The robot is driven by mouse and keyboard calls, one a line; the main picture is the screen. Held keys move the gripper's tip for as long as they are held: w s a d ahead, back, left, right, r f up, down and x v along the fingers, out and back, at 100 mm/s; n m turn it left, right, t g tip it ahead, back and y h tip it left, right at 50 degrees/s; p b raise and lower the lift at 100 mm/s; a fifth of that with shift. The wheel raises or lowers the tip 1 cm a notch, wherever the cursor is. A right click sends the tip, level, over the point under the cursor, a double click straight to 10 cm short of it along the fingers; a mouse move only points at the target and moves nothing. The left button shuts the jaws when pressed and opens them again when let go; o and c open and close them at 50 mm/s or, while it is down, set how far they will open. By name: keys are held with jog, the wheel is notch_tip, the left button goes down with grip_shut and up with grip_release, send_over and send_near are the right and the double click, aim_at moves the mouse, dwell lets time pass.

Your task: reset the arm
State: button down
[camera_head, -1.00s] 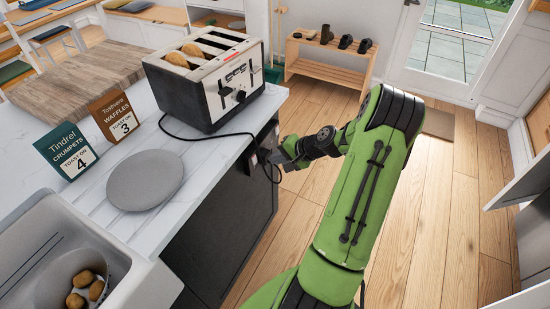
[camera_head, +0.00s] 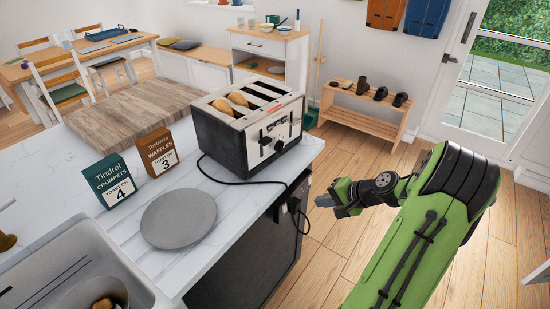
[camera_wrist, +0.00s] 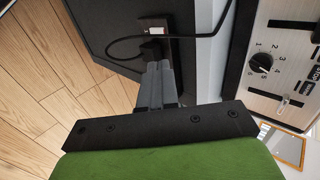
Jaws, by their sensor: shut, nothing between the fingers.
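My green arm extends from the lower right in the head view, and my gripper (camera_head: 325,201) is in front of the counter's end panel, below and to the right of the toaster. In the wrist view my gripper (camera_wrist: 158,66) is shut, its grey fingers together with nothing between them. The fingers point toward the wall socket (camera_wrist: 153,32) with a black plug; I cannot tell whether they touch it. The black and silver toaster (camera_head: 236,147) stands on the counter with bread-like pieces in its slots. Its dial also shows in the wrist view (camera_wrist: 262,59).
The white counter (camera_head: 120,230) holds a grey plate (camera_head: 179,218), a green crumpets sign (camera_head: 112,181) and an orange-brown waffles sign (camera_head: 157,152). A sink (camera_head: 55,262) is at lower left. A black cord (camera_head: 222,181) runs from the toaster to the socket. Wooden floor lies open right of the counter.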

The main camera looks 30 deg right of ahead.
jog(key=s+a+r+n+g+h+p, duration=0.15)
jog(key=a+r+n, duration=0.25)
jog(key=a+r, duration=0.45)
jog(key=a+r+n+g+h+p, duration=0.1)
jog(key=a+r+n+g, duration=0.3)
jog(key=a, duration=0.8)
jog(key=s+a+r+n+t, duration=0.1)
jog(key=s+a+r+n, duration=0.2)
jog(key=s, duration=0.3)
jog(key=s+a+r+n+t+p, duration=0.1)
jog(key=s+a+r+n, duration=0.2)
jog(key=s, duration=0.4)
jog(key=shift+s+a+r+h, duration=0.35)
jog(key=shift+a+r, duration=0.2)
jog(key=shift+a, duration=0.25)
